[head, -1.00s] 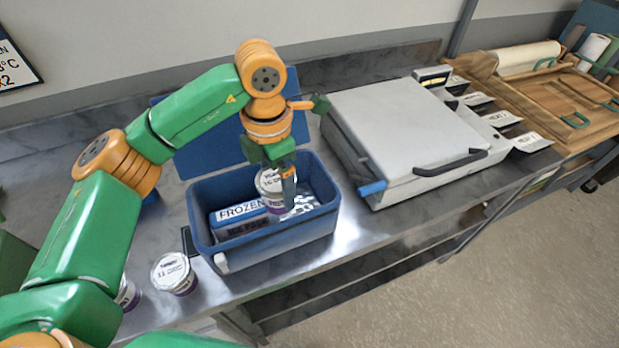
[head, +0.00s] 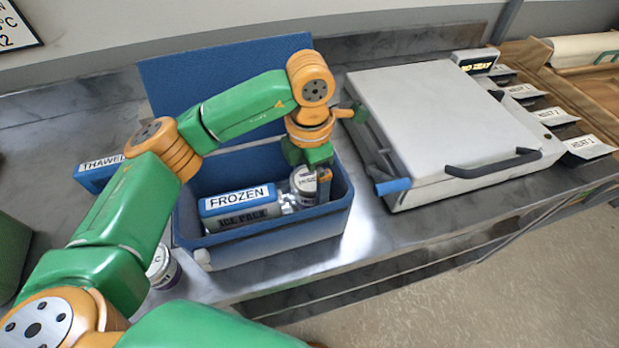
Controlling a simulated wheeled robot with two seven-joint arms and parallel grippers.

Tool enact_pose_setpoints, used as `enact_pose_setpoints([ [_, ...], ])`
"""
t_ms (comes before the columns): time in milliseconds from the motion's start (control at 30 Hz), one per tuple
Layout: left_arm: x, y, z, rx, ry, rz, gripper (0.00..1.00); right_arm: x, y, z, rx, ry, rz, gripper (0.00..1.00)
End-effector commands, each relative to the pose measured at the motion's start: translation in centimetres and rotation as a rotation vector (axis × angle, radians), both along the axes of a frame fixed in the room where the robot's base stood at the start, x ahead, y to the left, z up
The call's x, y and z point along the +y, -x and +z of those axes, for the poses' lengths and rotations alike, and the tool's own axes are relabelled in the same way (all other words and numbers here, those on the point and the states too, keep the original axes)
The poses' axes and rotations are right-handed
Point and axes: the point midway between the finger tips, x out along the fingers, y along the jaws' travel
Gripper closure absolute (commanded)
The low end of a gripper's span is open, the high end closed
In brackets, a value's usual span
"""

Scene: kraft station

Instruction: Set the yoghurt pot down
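The yoghurt pot (head: 302,184), white with a printed lid, is upright inside the blue cool box (head: 263,239), at its right end. My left gripper (head: 318,182) reaches down into the box from above. One finger shows against the right side of the pot; the other is hidden. The gripper appears shut on the pot. Whether the pot's base touches the box floor is hidden by the front wall. My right gripper is not in view.
A blue FROZEN ice pack (head: 240,199) lies in the box, left of the pot. The blue lid (head: 215,80) stands open behind. A THAWED pack (head: 97,175) and another pot (head: 163,270) are on the bench to the left. A grey lidded appliance (head: 430,120) stands right.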

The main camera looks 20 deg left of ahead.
Motion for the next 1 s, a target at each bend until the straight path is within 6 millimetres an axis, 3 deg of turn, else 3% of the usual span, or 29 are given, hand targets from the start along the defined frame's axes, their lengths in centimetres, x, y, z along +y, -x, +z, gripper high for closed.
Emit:
enact_pose_setpoints([
  [133,0.0,0.0,0.6,0.000,0.000,0.000,0.00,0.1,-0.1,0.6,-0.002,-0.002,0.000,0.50],
  [233,0.0,-0.1,1.6,-0.004,0.001,0.000,0.00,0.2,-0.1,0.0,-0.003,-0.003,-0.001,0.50],
  [633,0.0,-0.1,11.2,-0.004,-0.001,0.001,0.00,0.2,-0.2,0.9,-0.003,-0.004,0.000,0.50],
  [767,0.0,0.0,12.3,-0.001,0.000,0.001,0.00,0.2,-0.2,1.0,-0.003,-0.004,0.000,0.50],
  [1000,0.0,0.0,12.3,0.001,0.001,0.000,0.00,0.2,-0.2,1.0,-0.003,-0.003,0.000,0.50],
])
